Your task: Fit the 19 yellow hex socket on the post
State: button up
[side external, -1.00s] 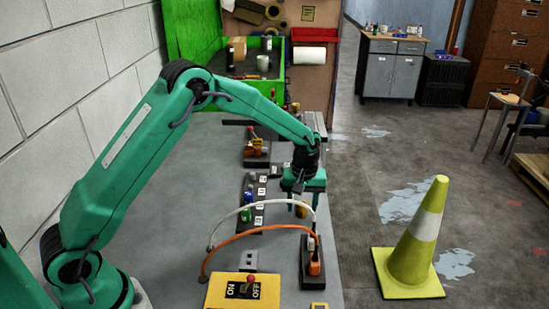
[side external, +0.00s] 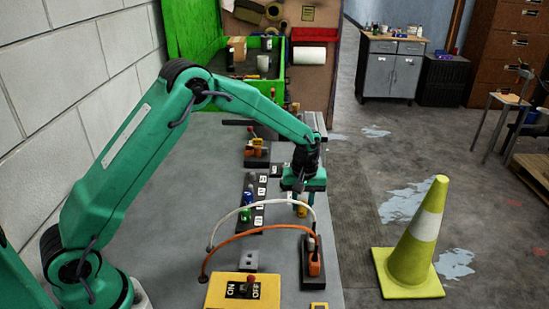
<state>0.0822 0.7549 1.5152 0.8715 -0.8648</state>
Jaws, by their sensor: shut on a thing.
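My gripper (side external: 302,196) points down over the right part of the grey bench and is shut on the small yellow socket (side external: 301,211). The socket shows just under the fingers, partly covered by them. It is too small to read its number or tell its exact tilt. A dark rack (side external: 257,218) with white number labels lies to the left of my gripper, with a green socket (side external: 247,198) and a blue socket (side external: 246,214) on it. The post for the yellow socket cannot be made out clearly.
A white hose (side external: 262,206) and an orange hose (side external: 255,233) arch in front of my gripper to a dark block (side external: 313,266). A yellow ON/OFF switch box (side external: 243,291) is at the front. A red-lever switch (side external: 256,150) stands behind. A traffic cone (side external: 419,240) stands on the floor.

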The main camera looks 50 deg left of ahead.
jog(key=shift+r, duration=0.75)
dwell(0.4)
jog(key=shift+r, duration=1.7)
jog(key=shift+a, duration=0.1)
jog(key=s+a+r, duration=0.2)
jog(key=a, duration=0.6)
jog(key=s+a+r, duration=0.2)
jog(key=a+r, duration=0.1)
jog(key=a, duration=0.5)
jog(key=shift+s+a+r, duration=0.25)
jog(key=shift+s+a, duration=0.1)
jog(key=shift+a, duration=0.05)
jog(key=shift+f, duration=0.15)
jog(key=shift+f, duration=2.75)
